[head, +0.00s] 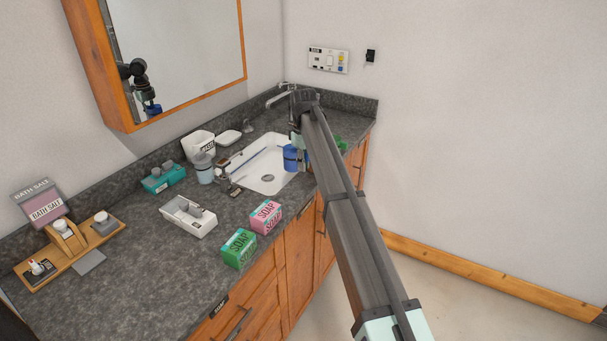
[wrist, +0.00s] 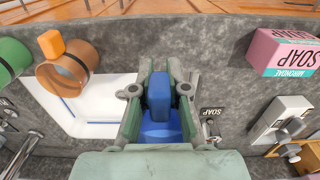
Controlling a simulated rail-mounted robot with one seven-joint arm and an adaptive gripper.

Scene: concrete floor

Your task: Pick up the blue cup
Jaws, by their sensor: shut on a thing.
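The blue cup (head: 290,158) shows in the head view at the front right part of the sink, partly hidden behind my arm. In the wrist view the blue cup (wrist: 160,122) lies between the two fingers of my gripper (wrist: 159,92). The fingers are shut on a blue upright part of it, which may be its handle. In the head view my gripper (head: 303,150) is mostly covered by my arm. I cannot tell whether the cup touches the sink or counter.
The white sink (head: 268,180) is set in a dark stone counter (head: 150,255). Pink (head: 266,216) and green (head: 238,248) soap boxes stand near the front edge. A white tray (head: 188,222) is left of them. An orange-brown cup (wrist: 68,72) lies close to the gripper's left.

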